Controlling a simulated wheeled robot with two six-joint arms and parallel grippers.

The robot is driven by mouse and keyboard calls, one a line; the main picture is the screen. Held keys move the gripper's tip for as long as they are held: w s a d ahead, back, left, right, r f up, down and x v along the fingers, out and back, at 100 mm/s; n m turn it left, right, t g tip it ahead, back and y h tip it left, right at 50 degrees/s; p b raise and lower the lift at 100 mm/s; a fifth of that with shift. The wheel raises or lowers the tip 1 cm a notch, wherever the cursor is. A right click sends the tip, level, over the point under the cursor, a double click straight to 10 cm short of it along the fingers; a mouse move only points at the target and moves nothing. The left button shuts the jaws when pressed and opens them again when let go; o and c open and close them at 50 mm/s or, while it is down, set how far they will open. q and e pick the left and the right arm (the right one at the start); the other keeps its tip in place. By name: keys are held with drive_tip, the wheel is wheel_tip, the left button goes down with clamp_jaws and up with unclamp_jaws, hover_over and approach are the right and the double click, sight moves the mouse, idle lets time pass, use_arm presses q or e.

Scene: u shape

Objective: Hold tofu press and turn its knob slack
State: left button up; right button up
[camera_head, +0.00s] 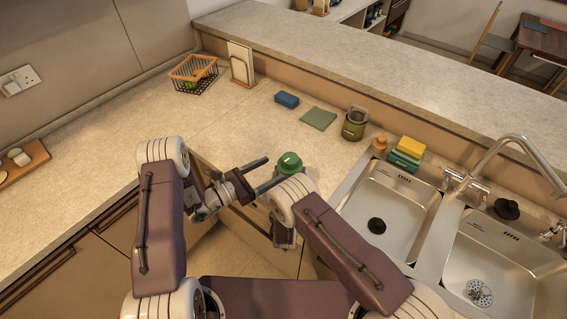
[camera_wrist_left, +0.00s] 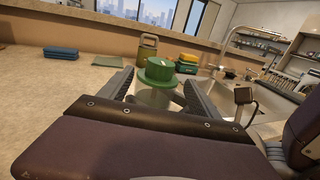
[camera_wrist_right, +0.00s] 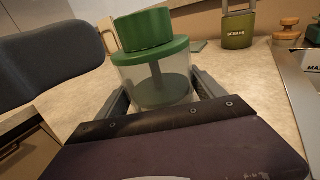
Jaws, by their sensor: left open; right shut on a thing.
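The tofu press has a green lid and knob (camera_head: 289,162) and stands on the counter near the inner corner edge. In the right wrist view its round green knob (camera_wrist_right: 145,30) sits above the lid, over a clear body (camera_wrist_right: 150,90) with a plate and stem inside. My right gripper (camera_wrist_right: 163,95) is shut on the clear body, one finger on each side; in the head view my right arm hides it. My left gripper (camera_head: 277,169) is open beside the press. In the left wrist view its fingers (camera_wrist_left: 160,80) lie either side of the green knob (camera_wrist_left: 160,70), with no clear contact.
A blue block (camera_head: 287,100) and a green cloth (camera_head: 318,118) lie behind. A wire basket (camera_head: 194,73) stands at back left.

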sight(297, 156)
use_arm(q)
drive_tip(key=v, duration=0.3)
drive_tip(key=shift+s+a, duration=0.15)
drive_tip(key=shift+a, duration=0.05)
drive_tip(key=x, duration=1.5)
drive_tip(key=shift+r, duration=0.15)
drive_tip(key=c, duration=1.4)
drive_tip(key=shift+o, duration=0.2)
